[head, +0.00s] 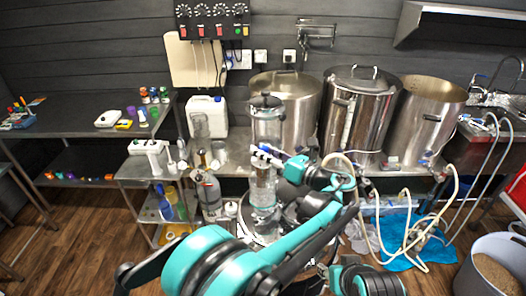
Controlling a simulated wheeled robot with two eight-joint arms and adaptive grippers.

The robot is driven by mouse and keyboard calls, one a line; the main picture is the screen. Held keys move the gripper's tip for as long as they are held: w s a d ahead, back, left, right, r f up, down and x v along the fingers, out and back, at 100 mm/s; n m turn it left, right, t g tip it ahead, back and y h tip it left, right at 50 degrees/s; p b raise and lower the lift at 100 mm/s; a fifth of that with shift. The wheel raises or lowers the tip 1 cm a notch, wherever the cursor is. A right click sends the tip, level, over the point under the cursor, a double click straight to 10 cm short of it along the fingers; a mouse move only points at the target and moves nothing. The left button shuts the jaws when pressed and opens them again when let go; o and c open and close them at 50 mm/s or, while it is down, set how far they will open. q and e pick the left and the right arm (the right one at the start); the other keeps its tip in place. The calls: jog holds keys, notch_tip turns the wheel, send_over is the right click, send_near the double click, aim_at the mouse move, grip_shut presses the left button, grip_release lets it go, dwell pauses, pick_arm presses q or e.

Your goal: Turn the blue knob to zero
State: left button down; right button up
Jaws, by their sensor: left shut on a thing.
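My left gripper (288,163) comes in from the right side of the cylinder and appears shut on this blue piece. The fingers are small and partly hidden by the wrist, so the exact contact and the knob's marking cannot be read.
A control panel (212,18) with several black dials and red switches hangs on the wall. Large steel pots (360,110) stand behind and to the right of the cylinder. A white jug (208,117) stands left. Hoses (393,195) hang at the right.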

pick_arm(q)
jog(key=shift+g, duration=0.3)
jog(key=c, duration=1.1)
grip_release()
jog(key=shift+c, duration=0.2)
jog(key=v, duration=0.7)
jog(key=shift+s+d, duration=0.15)
jog(key=shift+d, duration=0.1)
jog(key=shift+f, duration=0.15)
